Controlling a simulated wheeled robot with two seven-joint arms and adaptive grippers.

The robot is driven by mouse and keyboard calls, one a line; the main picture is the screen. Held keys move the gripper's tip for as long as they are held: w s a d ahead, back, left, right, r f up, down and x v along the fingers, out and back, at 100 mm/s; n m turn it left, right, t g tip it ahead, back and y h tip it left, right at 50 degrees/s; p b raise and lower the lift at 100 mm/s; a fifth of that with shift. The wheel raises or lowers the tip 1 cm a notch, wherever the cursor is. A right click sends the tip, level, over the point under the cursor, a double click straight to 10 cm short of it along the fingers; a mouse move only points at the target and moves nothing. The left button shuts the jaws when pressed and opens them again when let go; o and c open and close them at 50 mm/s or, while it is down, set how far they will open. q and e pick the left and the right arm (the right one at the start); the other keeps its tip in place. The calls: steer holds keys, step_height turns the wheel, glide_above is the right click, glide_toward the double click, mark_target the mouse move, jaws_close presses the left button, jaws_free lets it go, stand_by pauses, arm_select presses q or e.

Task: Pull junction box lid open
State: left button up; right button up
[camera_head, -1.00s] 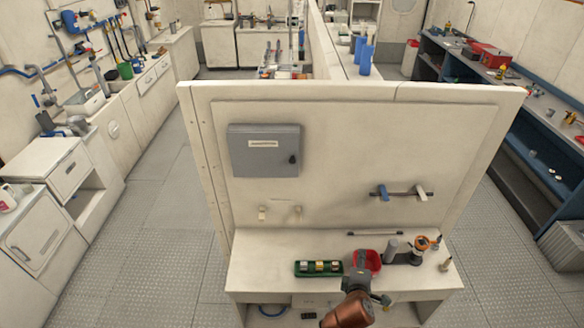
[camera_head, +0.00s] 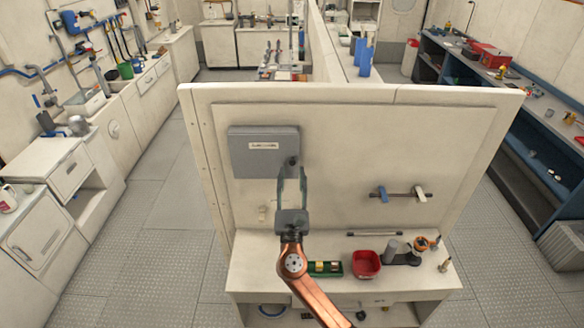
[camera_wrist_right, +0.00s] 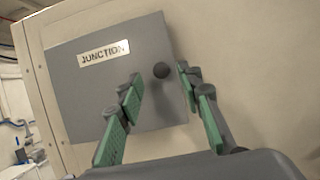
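The grey junction box (camera_head: 262,142) is mounted on the upper left of the cream panel, and its lid looks closed. My right gripper (camera_head: 292,172) is open and empty in front of the lid's lower right corner. My left gripper is not in view.
A bench (camera_head: 240,270) below the panel holds a red bin (camera_head: 366,264), a green tray (camera_head: 328,270) partly behind my arm, and small parts. A rail with a blue and a white handle (camera_head: 400,194) is on the panel's right. The panel around the box is mostly clear.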

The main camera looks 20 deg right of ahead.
steer(key=shift+x, duration=1.4)
steer(key=shift+c, duration=0.3)
jaws_close()
